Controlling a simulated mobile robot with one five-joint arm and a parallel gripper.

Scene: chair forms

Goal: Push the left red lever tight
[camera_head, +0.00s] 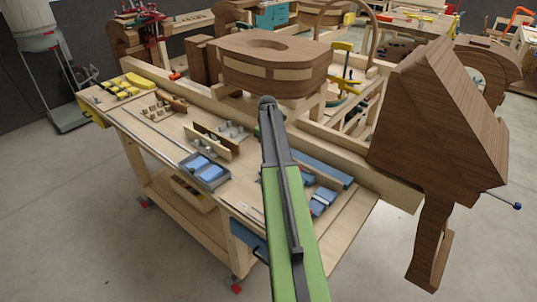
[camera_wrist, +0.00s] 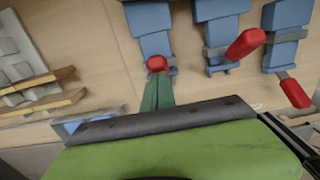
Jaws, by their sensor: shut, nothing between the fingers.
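In the wrist view three blue clamps stand in a row at the top, each with a red lever. The left red lever (camera_wrist: 156,63) shows as a rounded red end in front of the left blue clamp (camera_wrist: 150,25). The middle red lever (camera_wrist: 246,43) and right red lever (camera_wrist: 294,92) stick out from their clamps. My gripper (camera_wrist: 157,84) shows as a narrow dark green shape, shut and empty. Its tip is right at the left red lever; I cannot tell whether they touch. In the head view my arm hides the gripper and most of the levers.
The wooden workbench (camera_head: 150,118) carries a blue tray (camera_head: 205,171), yellow pieces (camera_head: 127,84) and wooden holders (camera_head: 212,140). A large wooden form (camera_head: 275,62) stands behind my arm. A dark wooden chair form (camera_head: 440,120) stands at right. Floor in front is clear.

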